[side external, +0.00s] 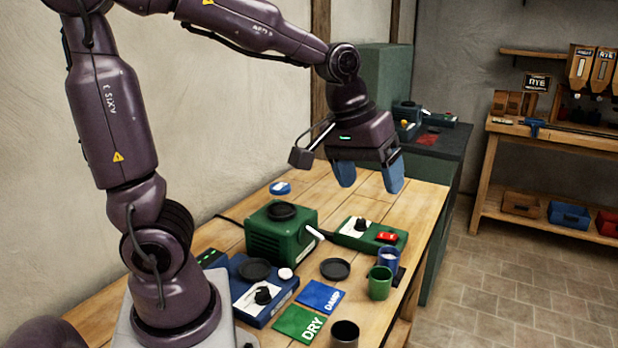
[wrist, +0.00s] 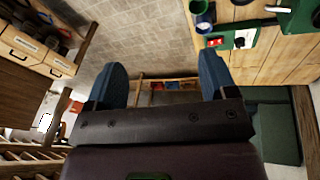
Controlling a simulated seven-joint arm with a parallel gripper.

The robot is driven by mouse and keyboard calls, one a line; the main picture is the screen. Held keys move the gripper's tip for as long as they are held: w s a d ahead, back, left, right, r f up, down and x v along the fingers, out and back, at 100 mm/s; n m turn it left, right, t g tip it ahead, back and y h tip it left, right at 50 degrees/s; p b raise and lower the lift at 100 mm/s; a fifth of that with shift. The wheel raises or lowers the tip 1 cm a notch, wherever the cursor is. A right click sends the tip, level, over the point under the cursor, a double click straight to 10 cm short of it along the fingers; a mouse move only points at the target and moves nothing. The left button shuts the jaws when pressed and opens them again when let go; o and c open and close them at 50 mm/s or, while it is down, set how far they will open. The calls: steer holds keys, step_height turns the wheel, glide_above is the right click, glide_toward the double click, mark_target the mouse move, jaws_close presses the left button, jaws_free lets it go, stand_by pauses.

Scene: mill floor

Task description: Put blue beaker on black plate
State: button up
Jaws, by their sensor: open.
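The blue beaker (side external: 389,257) stands upright on the table near its right edge, just behind a green beaker (side external: 380,284). Similar black discs sit on the green box (side external: 282,232) and the blue device (side external: 262,297). My gripper (side external: 369,182) is open and empty, high above the far part of the table. It also shows in the wrist view (wrist: 163,68), away from the beaker.
A green device with a red switch (side external: 386,237) stands behind the beakers. A dark cup (side external: 345,334) stands at the front. Green DRY (side external: 300,324) and blue DAMP (side external: 321,296) cards lie near the plate. A blue-rimmed round item (side external: 280,188) lies at the back.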

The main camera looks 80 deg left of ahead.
steer(key=s+d+r+m+t, duration=0.2)
steer(key=s+m, duration=0.4)
steer(key=s, duration=0.4)
steer(key=shift+s+d+m, duration=0.2)
steer(key=shift+d+m, duration=0.2)
steer(key=shift+d, duration=0.25)
steer(key=shift+r, duration=0.1)
